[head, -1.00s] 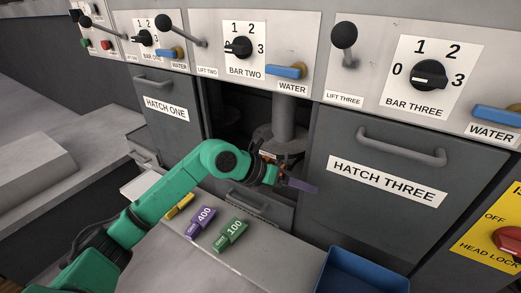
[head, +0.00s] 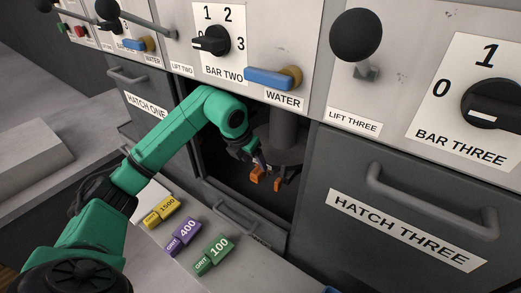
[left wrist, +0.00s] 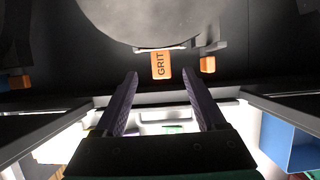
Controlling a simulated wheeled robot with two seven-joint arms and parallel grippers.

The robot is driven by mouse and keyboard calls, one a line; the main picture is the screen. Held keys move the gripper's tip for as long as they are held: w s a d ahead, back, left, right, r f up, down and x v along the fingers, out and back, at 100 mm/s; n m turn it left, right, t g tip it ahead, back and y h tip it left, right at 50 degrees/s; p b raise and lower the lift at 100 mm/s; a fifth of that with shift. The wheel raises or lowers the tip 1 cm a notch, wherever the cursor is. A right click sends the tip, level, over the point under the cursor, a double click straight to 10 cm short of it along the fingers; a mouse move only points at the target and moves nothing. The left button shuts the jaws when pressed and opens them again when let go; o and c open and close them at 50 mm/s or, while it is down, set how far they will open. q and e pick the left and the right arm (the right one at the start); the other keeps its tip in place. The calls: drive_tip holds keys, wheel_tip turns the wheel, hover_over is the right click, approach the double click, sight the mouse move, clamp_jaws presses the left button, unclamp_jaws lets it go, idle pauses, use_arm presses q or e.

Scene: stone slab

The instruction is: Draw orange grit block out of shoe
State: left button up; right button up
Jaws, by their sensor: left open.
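The orange grit block (left wrist: 161,66) hangs under the rim of the round grey head (left wrist: 150,18) in the left wrist view, its top in a thin metal shoe (left wrist: 166,48). It also shows in the head view (head: 257,174), inside the open middle bay. A second orange piece (left wrist: 207,64) is to its right, and another (left wrist: 18,82) is at far left. My left gripper (left wrist: 160,77) is open, its purple-grey fingers pointing at the block, one on each side of its line. The fingertips look just short of the block. In the head view my left gripper (head: 262,163) is partly hidden.
Yellow 1500 (head: 160,210), purple 400 (head: 183,236) and green 100 (head: 212,254) grit blocks lie on the front ledge. The lowered hatch (head: 248,224) lies below the bay opening. Hatch three (head: 400,205) is shut at right. A blue bin (left wrist: 290,145) shows in the left wrist view.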

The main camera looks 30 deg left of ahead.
sight(258, 170)
use_arm(q)
drive_tip(key=shift+p+x, duration=0.35)
drive_tip(key=shift+x, duration=0.9)
drive_tip(key=x, duration=0.4)
drive_tip(key=shift+d+f+p, duration=0.1)
drive_tip(key=shift+f+p, duration=0.05)
drive_tip(key=shift+p, duration=0.15)
drive_tip(key=shift+f, duration=0.25)
drive_tip(key=shift+r, duration=0.1)
clamp_jaws()
use_arm(e)
drive_tip(key=shift+s+r, duration=0.3)
drive_tip(key=shift+s, duration=0.2)
drive_tip(key=shift+s+r, duration=0.25)
drive_tip(key=shift+s, duration=0.25)
